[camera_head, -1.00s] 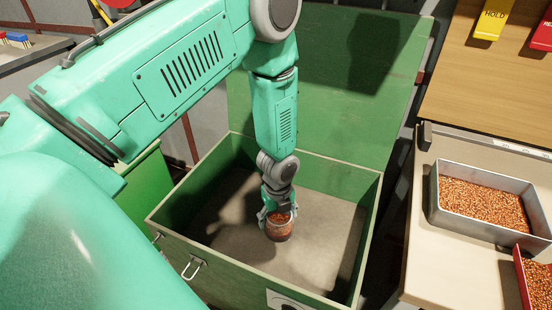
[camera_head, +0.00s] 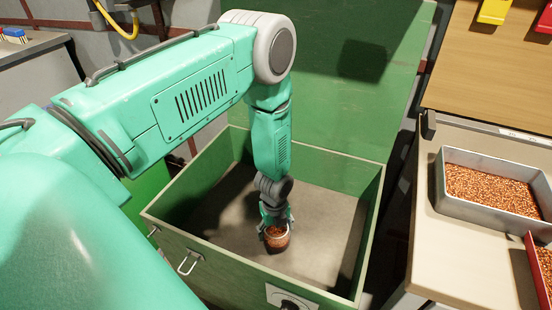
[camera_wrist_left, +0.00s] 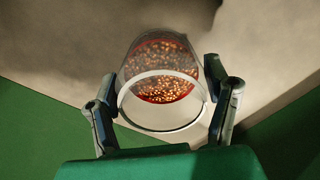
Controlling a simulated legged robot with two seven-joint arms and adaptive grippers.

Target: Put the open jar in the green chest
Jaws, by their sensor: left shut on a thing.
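The open jar (camera_head: 277,240) is clear glass with copper-coloured bits inside, and it is inside the green chest (camera_head: 215,262), near its front wall. My left gripper (camera_head: 275,222) reaches down into the chest and is shut on the jar. In the left wrist view the jar (camera_wrist_left: 163,85) sits between the two fingers (camera_wrist_left: 165,105), its open rim facing the camera. The chest's lid stands open behind it. I cannot tell whether the jar's base touches the chest floor. My right gripper is not in view.
A metal tray of copper granules (camera_head: 450,209) stands on the bench (camera_head: 430,258) to the right, with a red tray (camera_head: 535,268) in front of it. The chest floor around the jar is clear. The chest walls surround my gripper.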

